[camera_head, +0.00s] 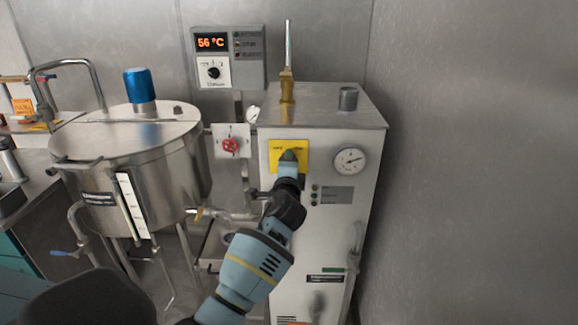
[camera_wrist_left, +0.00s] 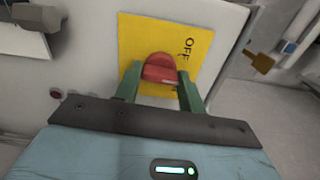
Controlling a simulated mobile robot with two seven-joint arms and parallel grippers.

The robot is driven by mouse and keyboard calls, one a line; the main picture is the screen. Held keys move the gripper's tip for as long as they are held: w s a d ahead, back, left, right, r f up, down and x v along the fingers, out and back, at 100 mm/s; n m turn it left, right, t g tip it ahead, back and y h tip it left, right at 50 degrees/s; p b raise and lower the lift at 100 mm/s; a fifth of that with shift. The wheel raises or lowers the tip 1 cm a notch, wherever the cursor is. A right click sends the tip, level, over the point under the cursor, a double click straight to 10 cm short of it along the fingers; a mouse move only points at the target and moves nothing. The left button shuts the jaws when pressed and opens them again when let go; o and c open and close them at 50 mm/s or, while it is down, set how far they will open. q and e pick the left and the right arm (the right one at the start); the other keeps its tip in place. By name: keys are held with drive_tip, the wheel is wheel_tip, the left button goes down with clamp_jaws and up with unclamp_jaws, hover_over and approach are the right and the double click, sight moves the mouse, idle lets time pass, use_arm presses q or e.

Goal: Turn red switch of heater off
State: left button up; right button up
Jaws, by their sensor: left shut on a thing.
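The red switch (camera_wrist_left: 160,68) sits on a yellow plate (camera_wrist_left: 197,42) on the front of a white and steel heater cabinet. The word OFF is readable on the plate, beside the switch. My left gripper (camera_wrist_left: 158,74) is shut on the switch, with one green finger on each side of it. In the head view the gripper (camera_head: 289,160) covers the switch, and the yellow plate (camera_head: 275,148) shows around the fingertips. I cannot tell which mark the switch points to. My right gripper is not in view.
A red round knob (camera_head: 230,146) on a white plate is left of the cabinet. A dial gauge (camera_head: 350,160) is right of the switch. A steel tank (camera_head: 150,165) stands left. A display (camera_head: 211,43) on the wall reads 56 °C. A grey wall (camera_head: 470,170) closes off the right.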

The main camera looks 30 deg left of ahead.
use_arm(q)
drive_tip(key=shift+n+b, duration=0.7)
drive_tip(key=shift+n, duration=4.1)
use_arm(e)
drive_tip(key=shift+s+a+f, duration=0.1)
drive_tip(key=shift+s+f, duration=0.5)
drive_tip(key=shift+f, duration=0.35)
use_arm(q)
drive_tip(key=o, duration=1)
drive_tip(key=shift+d, duration=0.1)
drive_tip(key=shift+v, duration=3.9)
